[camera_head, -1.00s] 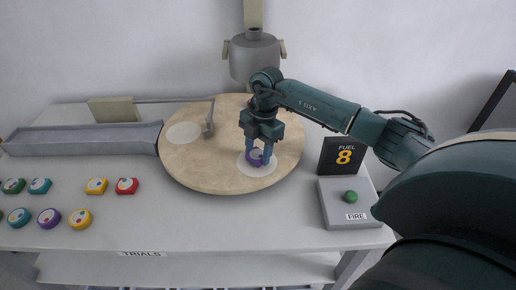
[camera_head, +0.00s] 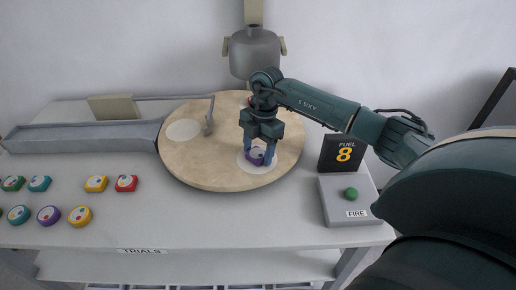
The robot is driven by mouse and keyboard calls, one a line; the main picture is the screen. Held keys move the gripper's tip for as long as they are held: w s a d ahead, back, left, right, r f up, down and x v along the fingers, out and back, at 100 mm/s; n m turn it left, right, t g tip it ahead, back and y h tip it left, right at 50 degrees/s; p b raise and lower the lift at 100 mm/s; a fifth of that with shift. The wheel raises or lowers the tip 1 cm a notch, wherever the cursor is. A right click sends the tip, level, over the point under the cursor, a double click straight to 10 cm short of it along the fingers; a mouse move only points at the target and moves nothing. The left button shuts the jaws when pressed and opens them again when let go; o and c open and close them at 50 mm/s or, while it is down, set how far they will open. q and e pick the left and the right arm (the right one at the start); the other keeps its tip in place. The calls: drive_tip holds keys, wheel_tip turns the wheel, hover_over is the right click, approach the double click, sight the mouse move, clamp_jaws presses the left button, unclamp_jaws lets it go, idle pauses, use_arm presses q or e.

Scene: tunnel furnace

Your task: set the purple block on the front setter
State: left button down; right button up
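The purple block (camera_head: 256,159) is at the white round front setter (camera_head: 259,167) on the beige turntable (camera_head: 225,182). My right gripper (camera_head: 259,152) points down over this setter, with its blue fingers on either side of the block. It looks shut on the block, though the fingers hide part of it. The block looks low over the setter; I cannot tell whether its underside touches. My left gripper is not clearly in view. Another purple-sided piece (camera_head: 48,216) lies on the table at left.
Several coloured pieces lie at left, including a red one (camera_head: 126,184). A grey trough (camera_head: 85,138) runs behind them. A second white setter (camera_head: 183,130) is bare. A grey vessel (camera_head: 254,55) hangs behind. The fire box (camera_head: 349,201) and fuel sign (camera_head: 341,154) stand right.

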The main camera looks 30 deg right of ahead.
drive_tip(key=shift+o, duration=1.1)
use_arm(q)
drive_tip(key=shift+w+d+r+t+b, duration=0.15)
drive_tip(key=shift+d+r+t+b, duration=0.15)
drive_tip(key=shift+d+r+b, duration=0.25)
use_arm(e)
wheel_tip(320, 180, up, 13)
drive_tip(key=d, duration=0.2)
drive_tip(key=shift+w, duration=0.25)
use_arm(q)
drive_tip(key=shift+f, duration=0.1)
use_arm(e)
drive_tip(key=shift+s, duration=0.1)
